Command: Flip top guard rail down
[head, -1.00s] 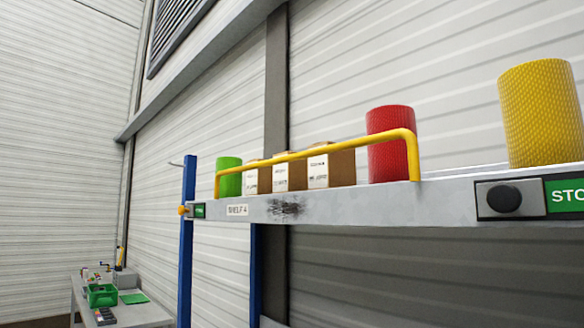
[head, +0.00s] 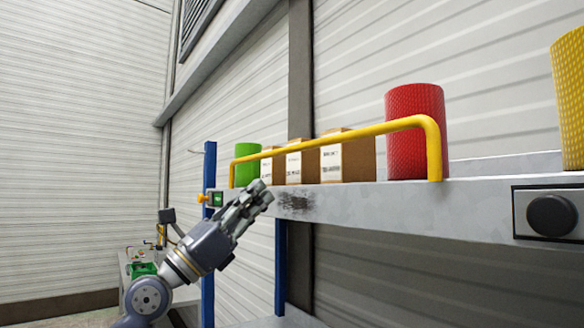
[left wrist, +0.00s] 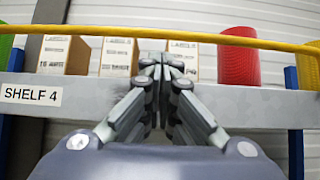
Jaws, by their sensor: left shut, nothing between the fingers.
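The yellow guard rail (head: 335,138) stands upright along the front edge of the top shelf (head: 365,198) in the head view. It also runs across the upper part of the left wrist view (left wrist: 205,38). My left gripper (head: 262,190) is shut and empty. In the head view it is in front of the shelf's left part, over the shelf label. In the left wrist view its fingertips (left wrist: 163,62) point at the shelf and appear just below the rail, with no visible grip on it. My right gripper is not in view.
Behind the rail are a green roll (head: 247,163), several cardboard boxes (head: 346,157) and a red roll (head: 414,130). A yellow roll (head: 570,100) stands at the right. A black button (head: 550,215) is on the shelf front. A blue post (head: 209,235) supports the left end.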

